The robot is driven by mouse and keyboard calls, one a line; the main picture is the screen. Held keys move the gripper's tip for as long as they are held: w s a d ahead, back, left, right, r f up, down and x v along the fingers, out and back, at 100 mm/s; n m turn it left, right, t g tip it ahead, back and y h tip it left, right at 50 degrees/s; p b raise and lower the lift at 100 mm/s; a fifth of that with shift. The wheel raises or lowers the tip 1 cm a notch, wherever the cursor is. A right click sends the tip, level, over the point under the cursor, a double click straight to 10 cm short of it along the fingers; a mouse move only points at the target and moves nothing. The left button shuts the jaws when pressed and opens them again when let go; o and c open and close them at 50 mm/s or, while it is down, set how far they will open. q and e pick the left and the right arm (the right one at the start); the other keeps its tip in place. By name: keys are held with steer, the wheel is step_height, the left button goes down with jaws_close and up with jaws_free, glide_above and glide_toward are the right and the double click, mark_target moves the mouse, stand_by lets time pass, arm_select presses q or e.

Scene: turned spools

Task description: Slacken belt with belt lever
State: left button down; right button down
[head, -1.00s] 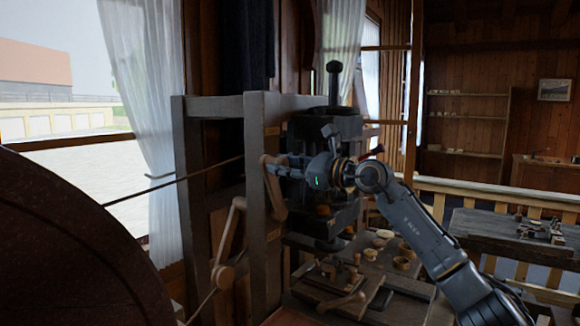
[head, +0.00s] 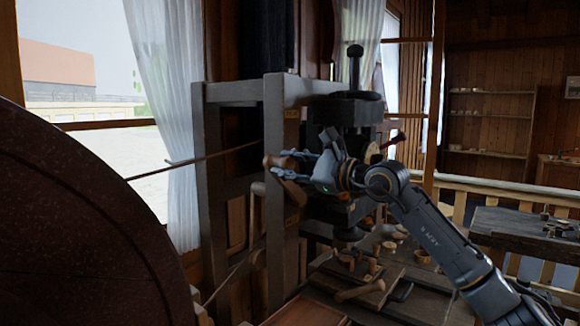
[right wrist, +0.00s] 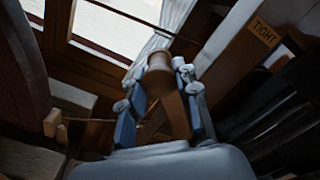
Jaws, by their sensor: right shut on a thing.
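The belt lever (head: 293,189) is a wooden arm with a rounded handle, mounted on the grey upright post of the machine frame. In the head view it leans up and to the left across the post. My right gripper (head: 290,166) is shut on the handle of the belt lever. In the right wrist view the brown lever (right wrist: 161,82) sits between the two fingers. A yellow label reading TIGHT (right wrist: 264,32) is on the post to the right of the lever there. The belt (head: 205,157) runs as a thin line from the left toward the post. My left gripper is not in view.
A large dark red wheel (head: 80,230) fills the lower left. A dark machine head (head: 345,110) stands behind my right gripper. Below is a bench with a wooden-handled tool (head: 360,291) and small turned pieces.

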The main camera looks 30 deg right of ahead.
steer(key=shift+a+f, duration=0.1)
steer(key=shift+f, duration=0.2)
steer(key=c, duration=1)
jaws_free()
steer(key=shift+r, duration=0.1)
steer(key=shift+o, duration=0.2)
steer(key=v, duration=1.2)
